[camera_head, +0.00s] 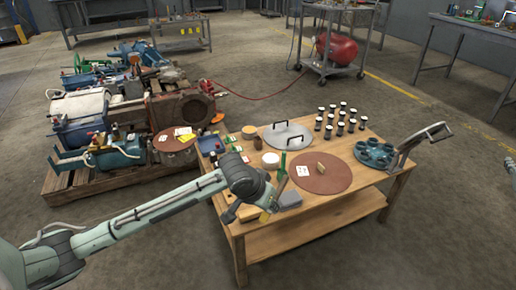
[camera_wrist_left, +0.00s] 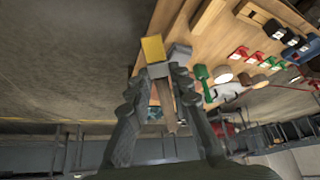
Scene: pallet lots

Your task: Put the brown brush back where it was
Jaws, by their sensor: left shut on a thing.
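The brown brush (camera_wrist_left: 166,98) is between the fingers of my left gripper (camera_wrist_left: 158,76) in the left wrist view. I cannot tell whether the brush touches the table. Only small grey pieces show at the right edge of the head view, probably my right gripper (camera_head: 511,166); its jaws cannot be made out.
A loaded pallet (camera_head: 57,184) stands to the left. Floor is open in front.

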